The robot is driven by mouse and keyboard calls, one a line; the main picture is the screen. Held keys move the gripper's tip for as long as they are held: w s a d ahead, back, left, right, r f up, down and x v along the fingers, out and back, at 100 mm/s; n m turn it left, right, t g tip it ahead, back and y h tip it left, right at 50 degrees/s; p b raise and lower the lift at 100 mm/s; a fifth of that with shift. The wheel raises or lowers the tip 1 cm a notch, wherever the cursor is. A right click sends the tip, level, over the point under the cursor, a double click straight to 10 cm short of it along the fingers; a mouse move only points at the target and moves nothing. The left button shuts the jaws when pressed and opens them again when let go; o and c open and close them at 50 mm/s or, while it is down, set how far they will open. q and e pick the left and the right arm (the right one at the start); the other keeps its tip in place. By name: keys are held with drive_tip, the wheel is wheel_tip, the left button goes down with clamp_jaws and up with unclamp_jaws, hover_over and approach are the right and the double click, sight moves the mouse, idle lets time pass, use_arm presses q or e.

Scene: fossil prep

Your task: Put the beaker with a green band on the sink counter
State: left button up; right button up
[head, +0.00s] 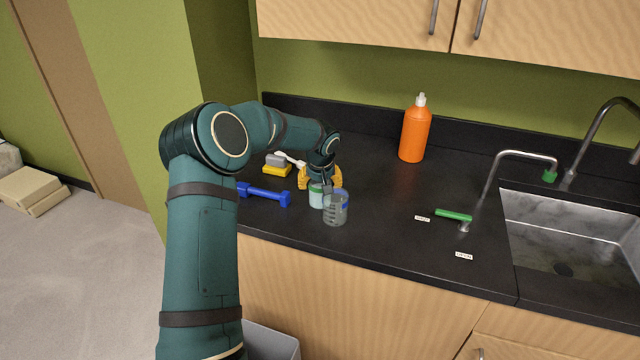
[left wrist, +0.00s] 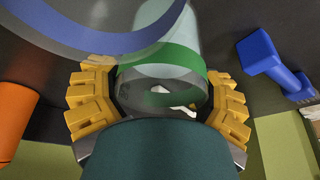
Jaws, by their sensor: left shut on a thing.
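The beaker with a green band (head: 316,196) is at the dark sink counter (head: 390,225), behind and partly hidden by a beaker with a blue band (head: 336,210). My left gripper (head: 320,180) has its yellow fingers on either side of the green-banded beaker. In the left wrist view the green band (left wrist: 185,60) crosses between the yellow fingers (left wrist: 158,105), which are shut on this beaker. The blue-banded beaker (left wrist: 85,40) is close beside it there. I cannot tell whether the green-banded beaker touches the counter. My right gripper is not in view.
A blue tool (head: 264,195) and a yellow-and-grey item (head: 277,165) lie left of the beakers. An orange bottle (head: 415,132) stands at the back. A green-handled tap (head: 453,215), small labels and the sink (head: 575,235) are right. The counter's middle is clear.

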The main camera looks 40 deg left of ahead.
use_arm(q)
drive_tip(key=o, duration=1.2)
drive_tip(key=shift+r, duration=0.35)
drive_tip(key=p+v, duration=0.1)
drive_tip(key=v, duration=1)
drive_tip(key=shift+s+d+r, duration=0.1)
drive_tip(key=shift+d+r, duration=0.05)
drive_tip(key=shift+r, duration=0.05)
drive_tip(key=shift+f, duration=0.1)
